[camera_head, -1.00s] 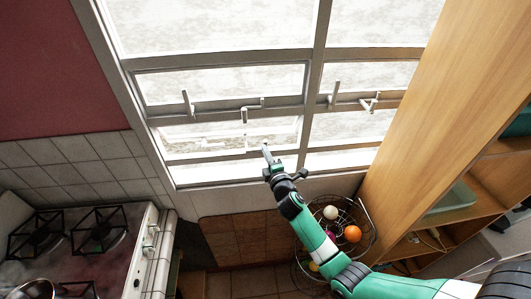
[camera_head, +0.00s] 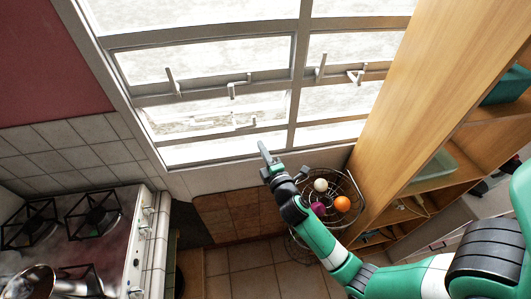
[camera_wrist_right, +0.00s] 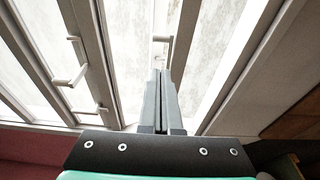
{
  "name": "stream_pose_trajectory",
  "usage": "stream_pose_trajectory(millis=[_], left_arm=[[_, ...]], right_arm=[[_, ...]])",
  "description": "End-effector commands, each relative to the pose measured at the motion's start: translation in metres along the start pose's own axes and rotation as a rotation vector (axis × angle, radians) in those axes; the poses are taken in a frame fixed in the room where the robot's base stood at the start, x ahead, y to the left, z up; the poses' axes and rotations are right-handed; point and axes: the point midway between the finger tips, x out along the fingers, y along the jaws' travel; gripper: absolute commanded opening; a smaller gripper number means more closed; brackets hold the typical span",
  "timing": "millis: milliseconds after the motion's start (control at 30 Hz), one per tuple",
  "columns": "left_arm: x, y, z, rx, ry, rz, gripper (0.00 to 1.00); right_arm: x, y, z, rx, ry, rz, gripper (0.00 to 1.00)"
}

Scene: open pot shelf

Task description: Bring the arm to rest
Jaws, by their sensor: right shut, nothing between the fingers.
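My right arm, green and white, comes in from the lower right in the head view. Its right gripper (camera_head: 264,153) is shut and empty, held in front of the lower edge of the window. In the right wrist view the right gripper (camera_wrist_right: 163,75) shows its two grey fingers pressed together, pointing at the window, with nothing between them. My left gripper is not in view.
The window (camera_head: 210,100) has several white handles. A wire basket (camera_head: 350,215) with an orange ball (camera_head: 342,204) and a white ball (camera_head: 320,185) stands below the arm. A wooden shelf (camera_head: 420,110) is at right, with a green container (camera_head: 435,165). A stove (camera_head: 120,235) is at left.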

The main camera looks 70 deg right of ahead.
Motion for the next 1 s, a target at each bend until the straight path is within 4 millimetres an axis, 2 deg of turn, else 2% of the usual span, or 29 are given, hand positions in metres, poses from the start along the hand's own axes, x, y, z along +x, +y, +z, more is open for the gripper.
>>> stream_pose_trajectory(millis=[100,200,600,700,767,867,967,1000], left_arm=[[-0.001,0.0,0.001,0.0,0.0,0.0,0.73],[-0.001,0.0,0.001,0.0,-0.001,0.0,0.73],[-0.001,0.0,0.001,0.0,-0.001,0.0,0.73],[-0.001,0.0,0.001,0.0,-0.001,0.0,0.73],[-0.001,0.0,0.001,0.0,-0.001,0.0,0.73],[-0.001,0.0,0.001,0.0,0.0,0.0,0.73],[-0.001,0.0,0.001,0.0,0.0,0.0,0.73],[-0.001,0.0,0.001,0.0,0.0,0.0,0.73]], right_arm=[[-0.018,-0.001,0.001,-0.001,0.002,0.0,0.0],[-0.025,0.0,0.002,-0.001,0.001,0.0,0.0],[-0.026,0.0,0.002,-0.001,0.002,0.001,0.0],[-0.025,0.006,-0.011,0.004,0.027,0.014,0.0],[-0.02,0.023,-0.027,0.018,0.054,0.046,0.0],[-0.012,0.077,-0.063,0.069,0.115,0.147,0.0],[-0.014,0.155,-0.105,0.193,0.203,0.272,0.0],[-0.019,0.188,-0.121,0.263,0.244,0.318,0.0]])
